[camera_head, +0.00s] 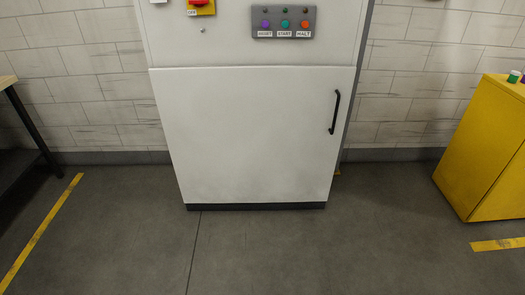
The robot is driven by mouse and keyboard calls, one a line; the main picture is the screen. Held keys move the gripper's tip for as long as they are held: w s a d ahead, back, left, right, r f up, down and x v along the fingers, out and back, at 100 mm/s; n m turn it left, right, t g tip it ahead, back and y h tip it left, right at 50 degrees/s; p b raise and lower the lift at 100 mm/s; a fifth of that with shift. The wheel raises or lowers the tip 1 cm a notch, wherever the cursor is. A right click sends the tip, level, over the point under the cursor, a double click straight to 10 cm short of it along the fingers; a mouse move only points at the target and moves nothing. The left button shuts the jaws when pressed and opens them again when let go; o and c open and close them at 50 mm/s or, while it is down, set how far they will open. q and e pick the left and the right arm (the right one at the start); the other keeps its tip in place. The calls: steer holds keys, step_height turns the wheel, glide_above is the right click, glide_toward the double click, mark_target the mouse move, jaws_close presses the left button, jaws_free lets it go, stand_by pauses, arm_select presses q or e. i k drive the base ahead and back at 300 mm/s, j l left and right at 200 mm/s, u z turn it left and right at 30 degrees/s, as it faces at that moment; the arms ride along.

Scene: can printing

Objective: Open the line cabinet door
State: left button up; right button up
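The line cabinet door (245,135) is a plain white panel on the lower part of a white cabinet, straight ahead in the head view. It looks shut, flush with the cabinet front. A black vertical bar handle (335,112) is fixed near its right edge. Neither of my grippers shows in this view, and nothing touches the door or the handle.
Above the door are a grey button panel (283,21) and a red switch on a yellow plate (208,8). A yellow cabinet (485,150) stands at right, a dark-legged table (32,125) at left. The floor before the door is clear.

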mark_target(234, 133)
steer(key=i+l+z, duration=0.1)
steer(key=i+z, duration=0.4)
steer(key=i, duration=0.35)
